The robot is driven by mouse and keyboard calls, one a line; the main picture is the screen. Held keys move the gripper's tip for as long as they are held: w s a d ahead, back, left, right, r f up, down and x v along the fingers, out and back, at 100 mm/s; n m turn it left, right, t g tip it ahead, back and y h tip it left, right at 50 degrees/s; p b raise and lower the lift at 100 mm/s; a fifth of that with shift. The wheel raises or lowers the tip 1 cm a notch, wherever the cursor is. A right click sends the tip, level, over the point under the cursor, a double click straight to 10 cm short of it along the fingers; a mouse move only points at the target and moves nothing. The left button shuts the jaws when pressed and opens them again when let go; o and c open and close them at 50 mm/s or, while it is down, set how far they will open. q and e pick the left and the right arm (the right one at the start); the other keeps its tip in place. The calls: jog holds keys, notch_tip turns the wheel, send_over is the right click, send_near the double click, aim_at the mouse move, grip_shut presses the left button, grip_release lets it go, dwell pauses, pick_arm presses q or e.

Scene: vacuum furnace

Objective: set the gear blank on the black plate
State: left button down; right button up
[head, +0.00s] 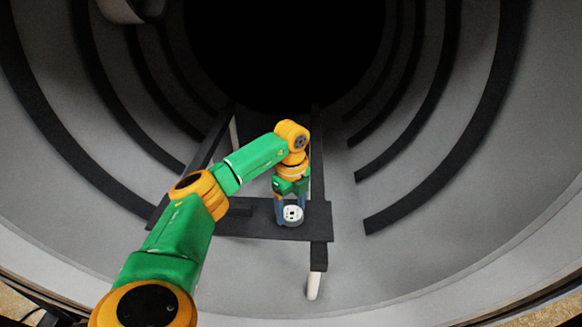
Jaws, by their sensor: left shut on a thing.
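The gear blank (293,216) is a small pale round piece with dark holes in its top face. My left gripper (291,207) points down from the arm's end and is shut on the gear blank. The black plate (250,226) lies across two dark rails inside the furnace. The gear blank appears over the right part of the plate; I cannot tell whether it touches the plate. The gripper's fingers partly hide behind the gear blank and wrist. My right gripper is not in view.
Two dark rails (318,257) run back into the dark chamber, with a pale post (313,286) under the right one's front end. Curved dark ribs (440,180) line the grey round wall (400,250).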

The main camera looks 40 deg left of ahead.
aim_at(292, 212)
pick_arm(q)
grip_release()
notch_tip(292, 212, up, 6)
jog(key=shift+w+r+b, duration=0.1)
jog(key=shift+r+b, duration=0.1)
jog(key=shift+b, duration=0.55)
notch_tip(292, 212, up, 6)
jog(key=p, duration=0.2)
